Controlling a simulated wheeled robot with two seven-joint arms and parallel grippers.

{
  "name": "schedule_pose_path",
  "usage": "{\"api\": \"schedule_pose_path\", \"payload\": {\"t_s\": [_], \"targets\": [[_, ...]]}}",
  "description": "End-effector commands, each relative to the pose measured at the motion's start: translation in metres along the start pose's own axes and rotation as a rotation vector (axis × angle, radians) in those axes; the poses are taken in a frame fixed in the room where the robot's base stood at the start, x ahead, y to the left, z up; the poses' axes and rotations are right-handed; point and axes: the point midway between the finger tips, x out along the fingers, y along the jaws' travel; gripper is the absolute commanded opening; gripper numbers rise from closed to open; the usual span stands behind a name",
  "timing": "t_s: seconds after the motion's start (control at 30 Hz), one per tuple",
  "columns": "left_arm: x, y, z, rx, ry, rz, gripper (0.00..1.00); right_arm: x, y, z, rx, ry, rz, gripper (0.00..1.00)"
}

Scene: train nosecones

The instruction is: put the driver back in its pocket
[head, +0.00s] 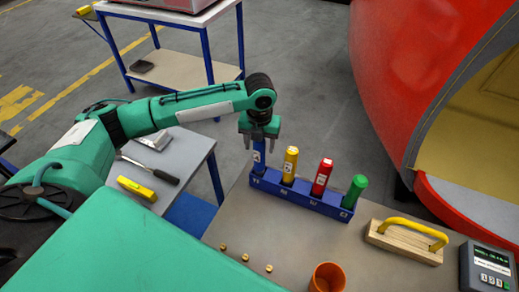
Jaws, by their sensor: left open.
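A blue rack (316,202) with a row of labelled pockets stands on the grey table. A blue driver (259,157) stands upright in its leftmost pocket. A yellow driver (290,165), a red driver (322,177) and a green driver (354,192) stand in the other pockets, to the right. My left gripper (259,143) points down over the blue driver. Its fingers are open, one on each side of the driver's top, and partly hide it. I cannot tell whether they touch it. My right gripper is not in view.
Several small brass pieces (245,258) and an orange cup (327,277) are at the table's front. A wooden block with a yellow handle (407,239) and a grey keypad device (487,268) are at right. A large red nosecone (405,70) stands behind.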

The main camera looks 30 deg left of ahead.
Motion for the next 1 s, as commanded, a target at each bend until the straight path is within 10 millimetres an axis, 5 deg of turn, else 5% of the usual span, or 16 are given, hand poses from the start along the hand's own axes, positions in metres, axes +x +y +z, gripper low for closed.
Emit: {"api": "schedule_pose_path", "payload": {"t_s": [0.3,0.5,1.0], "targets": [[-0.065,-0.001,0.001,0.000,-0.004,-0.002,0.55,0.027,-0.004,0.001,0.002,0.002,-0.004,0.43],[-0.091,0.000,0.001,0.000,-0.002,-0.001,0.55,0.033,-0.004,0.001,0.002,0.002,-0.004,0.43],[-0.098,0.000,0.000,0.000,0.000,-0.001,0.55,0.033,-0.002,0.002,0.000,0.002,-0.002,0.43]]}}
